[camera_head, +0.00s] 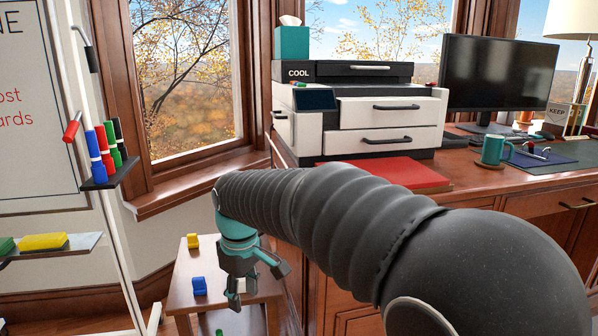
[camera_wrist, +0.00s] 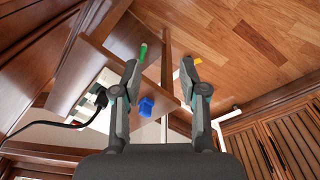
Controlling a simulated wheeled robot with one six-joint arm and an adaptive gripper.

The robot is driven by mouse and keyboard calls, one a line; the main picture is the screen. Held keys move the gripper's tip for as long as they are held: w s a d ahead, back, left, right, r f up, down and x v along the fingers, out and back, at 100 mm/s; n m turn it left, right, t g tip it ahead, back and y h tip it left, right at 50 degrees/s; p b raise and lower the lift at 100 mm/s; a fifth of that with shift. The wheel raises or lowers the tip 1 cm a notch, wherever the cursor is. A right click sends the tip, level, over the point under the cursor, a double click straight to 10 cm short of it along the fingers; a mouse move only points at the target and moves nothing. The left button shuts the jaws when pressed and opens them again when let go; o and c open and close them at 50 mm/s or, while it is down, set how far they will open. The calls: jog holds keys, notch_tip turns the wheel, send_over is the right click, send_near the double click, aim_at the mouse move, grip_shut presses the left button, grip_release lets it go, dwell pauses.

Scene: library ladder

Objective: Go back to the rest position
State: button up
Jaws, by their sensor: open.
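My gripper (camera_head: 238,292) hangs at the end of my dark, ribbed arm, over the small wooden side table (camera_head: 190,262) left of the desk. In the wrist view my gripper (camera_wrist: 159,64) has its two fingers spread apart, with nothing held between them. A blue object (camera_head: 199,286) sits on the side table just left of my gripper; it also shows in the wrist view (camera_wrist: 146,106) between the fingers, apart from them. A yellow object (camera_head: 193,241) stands farther back on the same table. My arm hides part of the desk.
The wooden desk carries a printer (camera_head: 360,110), a red folder (camera_head: 398,174), a monitor (camera_head: 497,76) and a teal mug (camera_head: 494,150). A whiteboard (camera_head: 35,110) with a marker holder (camera_head: 110,172) stands at left. The wrist view shows a green stick-like object (camera_wrist: 143,53) and wooden floor (camera_wrist: 235,45).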

jog(key=s+d+r+m+t+p, duration=0.1)
jog(key=s+d+r+m+t, duration=0.1)
jog(key=s+d+m, duration=0.4)
jog(key=s+d+r+m+t+p, duration=0.2)
jog(key=s+d+m, duration=0.4)
jog(key=s+d, duration=0.7)
jog(key=shift+d+t, duration=0.5)
jog(key=shift+d, duration=3.45)
